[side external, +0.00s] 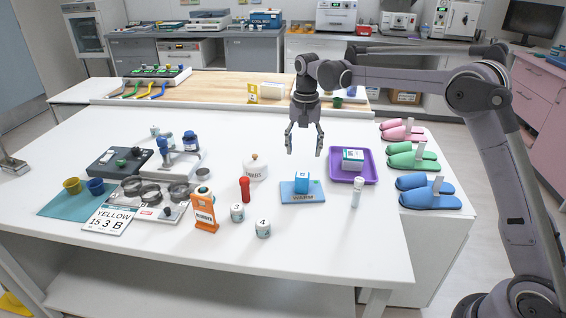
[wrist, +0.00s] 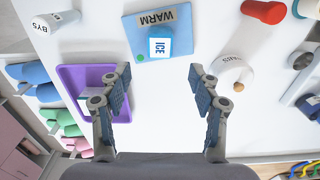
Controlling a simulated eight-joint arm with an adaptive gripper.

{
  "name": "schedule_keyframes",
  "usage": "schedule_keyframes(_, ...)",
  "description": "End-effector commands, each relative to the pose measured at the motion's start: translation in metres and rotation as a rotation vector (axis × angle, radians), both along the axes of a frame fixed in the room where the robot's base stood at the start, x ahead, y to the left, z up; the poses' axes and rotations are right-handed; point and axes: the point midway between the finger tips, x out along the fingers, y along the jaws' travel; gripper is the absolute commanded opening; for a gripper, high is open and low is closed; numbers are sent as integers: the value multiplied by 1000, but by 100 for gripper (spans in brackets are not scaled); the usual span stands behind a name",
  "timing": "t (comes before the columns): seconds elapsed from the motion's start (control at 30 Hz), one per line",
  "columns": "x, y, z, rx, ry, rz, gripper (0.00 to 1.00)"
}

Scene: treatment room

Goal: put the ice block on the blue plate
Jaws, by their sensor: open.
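My gripper (side external: 304,153) is open and empty, above the table just behind the plate. In the wrist view the block is ahead of the gap between my fingertips (wrist: 159,70), apart from both fingers.
A purple tray (side external: 373,175) with a white-and-green box (side external: 352,158) is right of the plate. A white vial (side external: 357,192) stands at the front right. The front right table is clear.

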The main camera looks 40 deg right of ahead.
Motion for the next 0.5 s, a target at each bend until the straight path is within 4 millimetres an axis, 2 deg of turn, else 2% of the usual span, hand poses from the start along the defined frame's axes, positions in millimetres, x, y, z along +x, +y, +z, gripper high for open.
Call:
schedule_keyframes(0.13, -7, 1, 11, -1, -15, 20, 62)
schedule_keyframes(0.23, -19, 4, 25, -4, -48, 61, 62)
schedule_keyframes(0.5, -80, 13, 64, -29, -184, 235, 62)
